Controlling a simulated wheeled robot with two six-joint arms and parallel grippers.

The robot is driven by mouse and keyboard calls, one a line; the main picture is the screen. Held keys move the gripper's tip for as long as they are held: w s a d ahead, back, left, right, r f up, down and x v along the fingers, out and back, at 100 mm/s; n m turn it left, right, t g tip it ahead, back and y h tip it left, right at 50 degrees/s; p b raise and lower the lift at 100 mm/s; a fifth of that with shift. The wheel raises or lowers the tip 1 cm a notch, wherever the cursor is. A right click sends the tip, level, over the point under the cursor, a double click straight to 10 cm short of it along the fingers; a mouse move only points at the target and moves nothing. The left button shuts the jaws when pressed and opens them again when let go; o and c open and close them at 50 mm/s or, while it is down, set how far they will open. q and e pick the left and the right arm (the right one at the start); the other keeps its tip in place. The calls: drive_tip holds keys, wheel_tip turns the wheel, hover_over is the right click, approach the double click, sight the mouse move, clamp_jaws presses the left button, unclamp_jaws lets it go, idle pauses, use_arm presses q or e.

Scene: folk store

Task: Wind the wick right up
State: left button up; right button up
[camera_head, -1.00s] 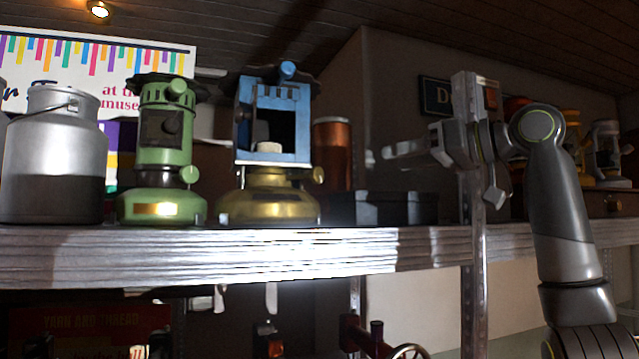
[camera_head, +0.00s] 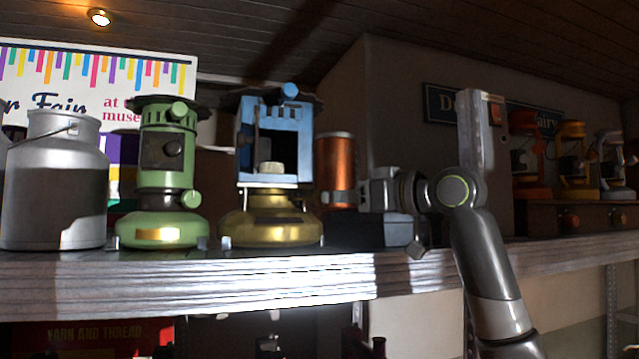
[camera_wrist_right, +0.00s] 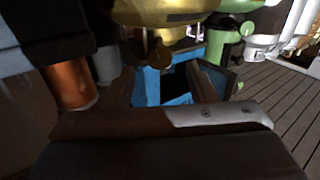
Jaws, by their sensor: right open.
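A blue lantern-type heater (camera_head: 293,130) with a brass base (camera_head: 268,230) stands upright on the shelf. A pale wick or burner part (camera_head: 270,168) shows in its open front. My right gripper (camera_head: 332,198) is just right of the brass base and points left at it. In the right wrist view, which is upside down, my right gripper (camera_wrist_right: 163,75) is open. Its two dark fingers lie either side of the line to the brass knob (camera_wrist_right: 159,54), with no contact clear. The knob is hidden by the gripper in the head view. My left gripper is out of view.
A green heater (camera_head: 166,150) and a metal milk can (camera_head: 55,190) stand to the left. A metal post (camera_head: 474,130) rises near my right arm.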

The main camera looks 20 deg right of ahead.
sight(319, 198)
drive_tip(key=p+x, duration=0.2)
drive_tip(key=x, duration=0.4)
drive_tip(key=shift+w+a+p, duration=0.1)
drive_tip(key=shift+p, duration=0.3)
drive_tip(key=c, duration=1)
drive_tip(key=shift+m+b, duration=0.3)
drive_tip(key=shift+m, duration=1.3)
drive_tip(key=shift+o, duration=0.2)
drive_tip(key=o, duration=1)
drive_tip(key=shift+c, duration=0.2)
